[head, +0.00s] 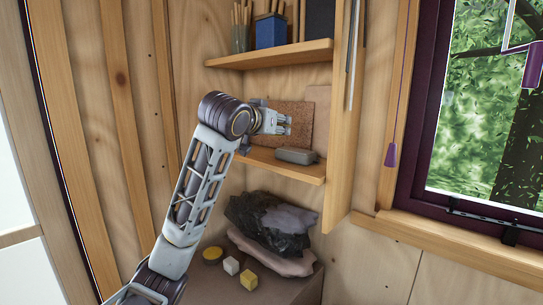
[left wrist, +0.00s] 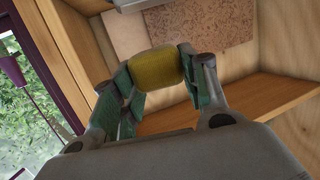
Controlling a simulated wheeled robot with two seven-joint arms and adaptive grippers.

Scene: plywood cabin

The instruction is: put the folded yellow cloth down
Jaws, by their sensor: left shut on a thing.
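My left gripper (head: 288,124) is in the shelf bay, in front of a speckled brown board and above the lower shelf (head: 285,166). In the left wrist view, the yellow cloth (left wrist: 156,68) is a small ribbed, rounded bundle. It is pinched between the green-padded fingers of the gripper (left wrist: 158,78). In the head view, the cloth cannot be made out at the gripper. My right gripper is in neither view.
A grey case (head: 296,156) lies on the lower shelf near the gripper. The brown board (head: 297,112) leans behind. The upper shelf (head: 270,55) holds a blue box (head: 270,32) and jars. Below, a dark bundle (head: 265,222) and small blocks (head: 248,280) sit on a brown surface.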

